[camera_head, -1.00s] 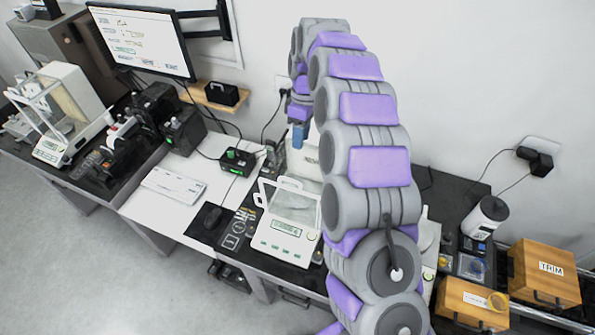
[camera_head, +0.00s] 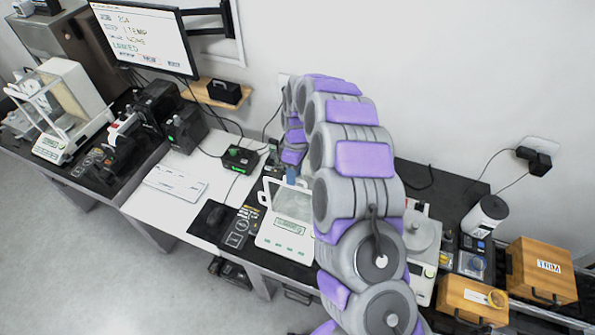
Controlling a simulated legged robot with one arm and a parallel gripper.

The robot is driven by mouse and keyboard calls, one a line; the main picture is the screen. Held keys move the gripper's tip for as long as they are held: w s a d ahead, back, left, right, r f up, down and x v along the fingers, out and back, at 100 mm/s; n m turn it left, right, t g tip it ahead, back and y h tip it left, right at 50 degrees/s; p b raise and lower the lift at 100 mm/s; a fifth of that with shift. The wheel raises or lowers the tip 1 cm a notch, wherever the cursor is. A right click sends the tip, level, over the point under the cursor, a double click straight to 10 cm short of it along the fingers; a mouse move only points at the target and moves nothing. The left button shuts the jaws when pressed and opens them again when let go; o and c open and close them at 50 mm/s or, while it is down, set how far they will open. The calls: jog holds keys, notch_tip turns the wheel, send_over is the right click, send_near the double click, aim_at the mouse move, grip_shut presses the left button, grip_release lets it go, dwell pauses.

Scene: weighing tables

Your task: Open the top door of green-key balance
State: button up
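The white balance with green keys (camera_head: 285,246) stands on the dark table at the centre, its small display facing me. Its draft shield has clear panels, with a white handle at the top left. My arm covers its right side and part of its back. My gripper (camera_head: 291,174) shows only as a small blue part at the end of my arm, just above the back of the shield. I cannot tell whether it touches the top door. Its fingers are too small and hidden to read.
Another balance with a tall glass shield (camera_head: 52,148) stands at the far left. A white balance with a round pan (camera_head: 421,234) is right of my arm. Wooden boxes (camera_head: 541,270) stand at the right. A monitor (camera_head: 142,38) hangs at the back left.

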jog(key=shift+a+f, duration=0.1)
jog(key=shift+a, duration=0.8)
jog(key=shift+d, duration=0.1)
jog(key=shift+c, duration=0.8)
jog(key=d, duration=0.3)
jog(key=shift+d+r, duration=0.2)
jog(key=shift+d, duration=0.2)
grip_shut()
jog(key=shift+s+a, duration=0.15)
jog(key=shift+a, duration=0.8)
